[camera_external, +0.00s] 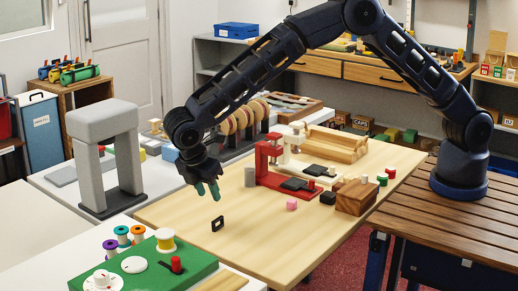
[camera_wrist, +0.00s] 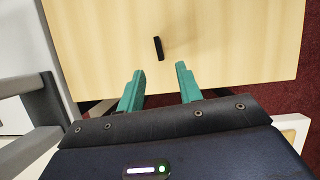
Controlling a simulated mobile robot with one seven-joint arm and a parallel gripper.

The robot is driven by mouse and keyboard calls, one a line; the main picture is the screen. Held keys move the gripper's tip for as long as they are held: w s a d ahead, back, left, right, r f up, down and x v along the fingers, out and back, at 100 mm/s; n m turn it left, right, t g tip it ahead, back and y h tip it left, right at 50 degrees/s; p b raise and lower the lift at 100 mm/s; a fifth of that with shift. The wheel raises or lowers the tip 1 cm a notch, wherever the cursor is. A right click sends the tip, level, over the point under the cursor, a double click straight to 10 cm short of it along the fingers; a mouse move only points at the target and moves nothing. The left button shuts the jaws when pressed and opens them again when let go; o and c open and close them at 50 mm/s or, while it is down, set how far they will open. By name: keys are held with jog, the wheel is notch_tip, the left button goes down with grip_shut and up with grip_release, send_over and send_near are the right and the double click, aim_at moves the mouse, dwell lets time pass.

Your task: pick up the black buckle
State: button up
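The black buckle (camera_external: 217,224) is a small dark rectangular frame standing on the light wooden board, near its front left edge in the external view. In the wrist view the buckle (camera_wrist: 158,48) shows as a narrow dark bar, beyond the fingertips and between their lines. My gripper (camera_external: 207,190) hangs above the board, just up and left of the buckle in the external view. Its two green fingers (camera_wrist: 160,78) are apart with nothing between them. The fingers do not touch the buckle.
The wooden board (camera_external: 180,214) is bare around the buckle. A grey arch (camera_external: 103,150) stands left. A green board with spools (camera_external: 150,266) is in front.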

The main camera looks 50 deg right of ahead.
aim_at(217, 219)
jog(key=x, duration=0.4)
jog(key=a+x, duration=0.1)
jog(key=x, duration=0.1)
jog(key=shift+s+d+f, duration=0.15)
jog(key=shift+s+f, duration=0.05)
jog(key=shift+f, duration=0.1)
jog(key=shift+w+d+x, duration=0.1)
jog(key=shift+w+x, duration=0.1)
jog(key=shift+x, duration=1.1)
jog(key=shift+w+d+x, duration=0.1)
jog(key=shift+w+x, duration=0.05)
jog(key=shift+x, duration=1.1)
jog(key=shift+r, duration=0.1)
jog(key=shift+c, duration=0.2)
grip_shut()
